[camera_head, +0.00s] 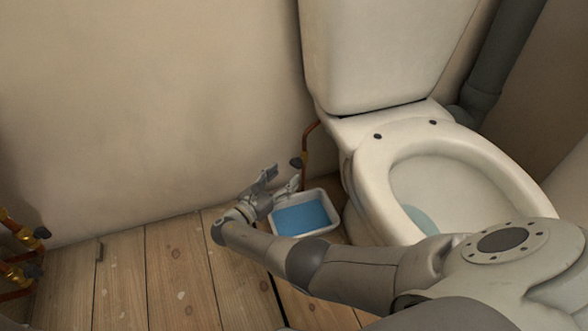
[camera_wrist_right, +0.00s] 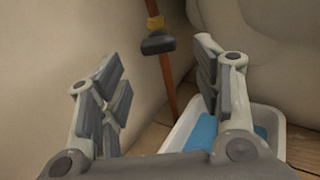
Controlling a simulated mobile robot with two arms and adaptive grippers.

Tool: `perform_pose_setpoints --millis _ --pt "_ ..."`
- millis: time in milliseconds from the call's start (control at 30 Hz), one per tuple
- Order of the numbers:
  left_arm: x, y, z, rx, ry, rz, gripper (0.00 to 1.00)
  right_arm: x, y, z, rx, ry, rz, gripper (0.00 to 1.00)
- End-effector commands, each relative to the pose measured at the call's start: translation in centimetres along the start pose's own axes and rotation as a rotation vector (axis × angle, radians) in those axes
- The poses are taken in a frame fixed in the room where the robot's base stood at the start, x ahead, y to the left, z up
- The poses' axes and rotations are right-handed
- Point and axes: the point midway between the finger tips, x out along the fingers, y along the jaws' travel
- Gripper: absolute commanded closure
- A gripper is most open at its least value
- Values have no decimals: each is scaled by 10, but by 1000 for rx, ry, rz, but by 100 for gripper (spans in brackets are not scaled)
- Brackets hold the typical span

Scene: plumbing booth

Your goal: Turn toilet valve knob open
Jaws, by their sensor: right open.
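The toilet valve knob (camera_head: 296,162) is a small dark handle on a copper pipe that rises from the floor beside the toilet (camera_head: 372,190). In the right wrist view the knob (camera_wrist_right: 158,43) is a dark block below a brass fitting, ahead of my fingers and in the gap between them. My right gripper (camera_head: 276,182) is open and empty, just left of and below the knob, apart from it. In the right wrist view both fingers (camera_wrist_right: 160,95) stand wide apart. My left gripper is out of view.
A white tray (camera_head: 334,222) with blue liquid or lining sits on the wooden floor (camera_head: 170,280) under my right gripper. The wall (camera_head: 150,110) is close behind the pipe. Copper pipes with brass fittings (camera_head: 24,238) stand at the far left.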

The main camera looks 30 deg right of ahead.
Motion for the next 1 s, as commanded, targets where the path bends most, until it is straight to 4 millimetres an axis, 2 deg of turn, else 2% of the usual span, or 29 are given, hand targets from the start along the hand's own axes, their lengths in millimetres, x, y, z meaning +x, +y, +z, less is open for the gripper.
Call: perform_pose_setpoints --millis 100,300,500,733,1000 --pt "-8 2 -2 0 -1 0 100 24 -1 -3 2 -1 -2 41" --pt "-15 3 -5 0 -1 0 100 52 0 -2 1 0 -1 41" --pt "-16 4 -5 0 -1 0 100 61 0 -1 0 1 1 41" --pt "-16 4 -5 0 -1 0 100 62 0 0 0 1 1 41" --pt "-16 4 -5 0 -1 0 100 62 0 -1 0 1 1 76"
